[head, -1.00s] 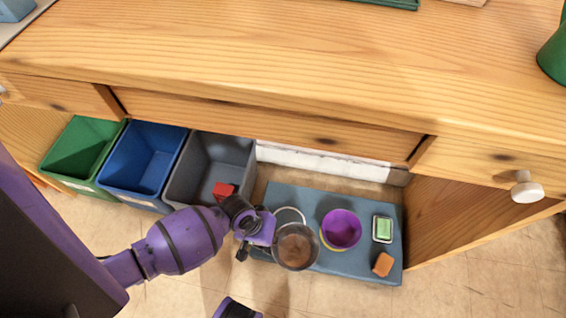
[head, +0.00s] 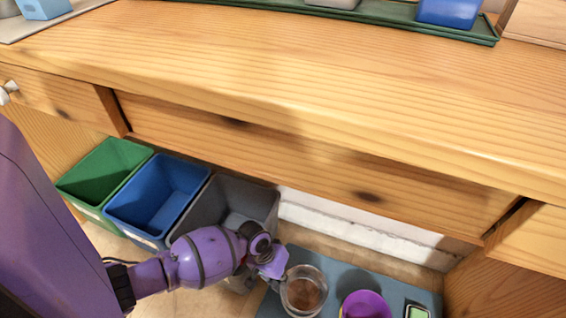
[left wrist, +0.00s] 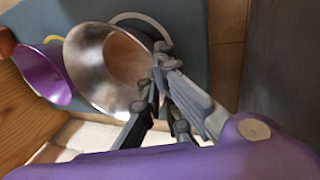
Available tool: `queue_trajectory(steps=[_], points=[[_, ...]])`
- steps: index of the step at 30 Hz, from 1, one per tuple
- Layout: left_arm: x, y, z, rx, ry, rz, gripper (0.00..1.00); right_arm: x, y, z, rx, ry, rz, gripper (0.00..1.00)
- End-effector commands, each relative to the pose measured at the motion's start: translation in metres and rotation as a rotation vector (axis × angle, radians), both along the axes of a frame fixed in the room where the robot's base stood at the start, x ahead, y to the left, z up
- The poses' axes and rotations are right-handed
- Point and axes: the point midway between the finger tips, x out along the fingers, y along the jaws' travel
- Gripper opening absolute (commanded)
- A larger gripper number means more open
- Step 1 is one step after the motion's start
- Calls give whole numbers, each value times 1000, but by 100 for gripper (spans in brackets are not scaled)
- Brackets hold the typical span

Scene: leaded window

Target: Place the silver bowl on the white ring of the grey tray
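The silver bowl (head: 303,290) is at the lower middle of the head view, over the left part of the blue-grey tray (head: 318,257). In the left wrist view the bowl (left wrist: 92,62) is large, and its near rim lies between my fingertips. My left gripper (left wrist: 160,78) is shut on that rim; it also shows in the head view (head: 284,278). The white ring (left wrist: 145,20) shows partly past the bowl in the left wrist view. The bowl hides the rest, and I cannot make the ring out in the head view. My right gripper is out of view.
A purple bowl (head: 365,304) stands on the tray right of the silver bowl, with a green sponge in a dish (head: 417,311) further right. Green (head: 95,180), blue (head: 155,195) and grey (head: 240,195) bins stand left. The wooden desk (head: 300,100) overhangs the tray's back.

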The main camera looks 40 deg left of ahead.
Motion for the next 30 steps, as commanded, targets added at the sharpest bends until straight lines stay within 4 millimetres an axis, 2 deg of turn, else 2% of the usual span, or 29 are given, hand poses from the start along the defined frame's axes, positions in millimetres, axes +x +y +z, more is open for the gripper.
queue_trajectory(steps=[1, 3, 14, 20, 30], points=[[-2, -1, -13, -2, 5, 0, 0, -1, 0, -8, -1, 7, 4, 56], [-2, -1, -19, 0, 4, 0, 0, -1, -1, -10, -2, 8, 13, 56], [-1, -1, -21, -1, 2, -1, 0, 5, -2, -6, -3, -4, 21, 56], [-2, -1, -20, 0, 2, -1, 23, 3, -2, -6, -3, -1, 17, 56], [-2, 0, -17, 1, 2, -2, 23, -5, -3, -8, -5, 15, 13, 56]])
